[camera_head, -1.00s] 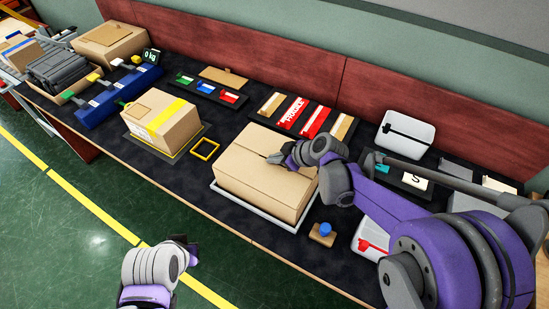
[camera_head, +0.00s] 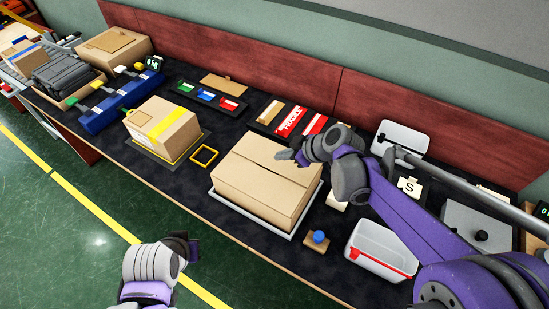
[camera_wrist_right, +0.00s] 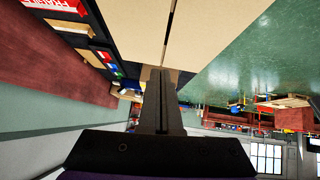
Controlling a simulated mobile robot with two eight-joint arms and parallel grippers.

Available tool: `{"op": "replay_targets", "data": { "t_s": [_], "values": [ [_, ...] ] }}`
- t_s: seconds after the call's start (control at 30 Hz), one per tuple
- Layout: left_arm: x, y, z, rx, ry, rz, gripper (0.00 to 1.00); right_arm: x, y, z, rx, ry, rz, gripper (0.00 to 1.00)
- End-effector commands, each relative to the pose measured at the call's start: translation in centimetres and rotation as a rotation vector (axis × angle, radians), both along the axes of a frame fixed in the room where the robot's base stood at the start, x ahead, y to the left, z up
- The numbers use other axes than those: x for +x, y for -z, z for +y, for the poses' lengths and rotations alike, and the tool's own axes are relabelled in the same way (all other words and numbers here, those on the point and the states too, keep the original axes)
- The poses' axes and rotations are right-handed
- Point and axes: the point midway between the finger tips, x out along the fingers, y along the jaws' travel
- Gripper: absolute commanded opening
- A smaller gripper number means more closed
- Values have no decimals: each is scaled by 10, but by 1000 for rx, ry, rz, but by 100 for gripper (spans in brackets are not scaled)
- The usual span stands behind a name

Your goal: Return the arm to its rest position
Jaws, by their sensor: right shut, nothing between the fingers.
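My right arm reaches in from the right. Its gripper (camera_head: 284,155) is shut and empty above the large cardboard box (camera_head: 262,184), which sits on a pale tray on the dark bench. In the right wrist view the shut fingers (camera_wrist_right: 158,76) point toward the top flaps of a cardboard box (camera_wrist_right: 205,25), with nothing between them. My left gripper (camera_head: 193,248) is over the green floor in front of the bench; its fingers show too little to tell open or shut.
A yellow-taped box (camera_head: 165,128) sits left of the large box, beside a yellow frame (camera_head: 204,156). A white bin with a red handle (camera_head: 384,250) and a blue knob (camera_head: 318,237) are near the front edge. A red backboard (camera_head: 430,125) runs behind. The green floor (camera_head: 60,230) is clear.

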Motion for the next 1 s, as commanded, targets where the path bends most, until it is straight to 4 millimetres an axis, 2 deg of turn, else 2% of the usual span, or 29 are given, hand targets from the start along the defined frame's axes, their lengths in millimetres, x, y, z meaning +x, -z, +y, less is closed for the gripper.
{"op": "replay_targets", "data": {
  "t_s": [0.1,0.23,0.57,0.67,0.77,1.0],
  "values": [
    [1,-2,0,0,0,-1,0,-10,-17,-14,0,2,1,0],
    [1,-3,0,0,0,-2,0,-15,-27,-23,0,1,0,0],
    [1,-3,0,0,0,-2,0,-20,-33,-27,0,1,2,0],
    [1,-3,0,0,0,-2,0,-30,-33,-29,-5,33,28,0],
    [1,-3,0,0,0,-2,0,-56,-30,-36,-19,125,95,0],
    [1,-3,0,0,0,-2,0,-155,-9,-73,-67,538,277,0]
  ]
}}
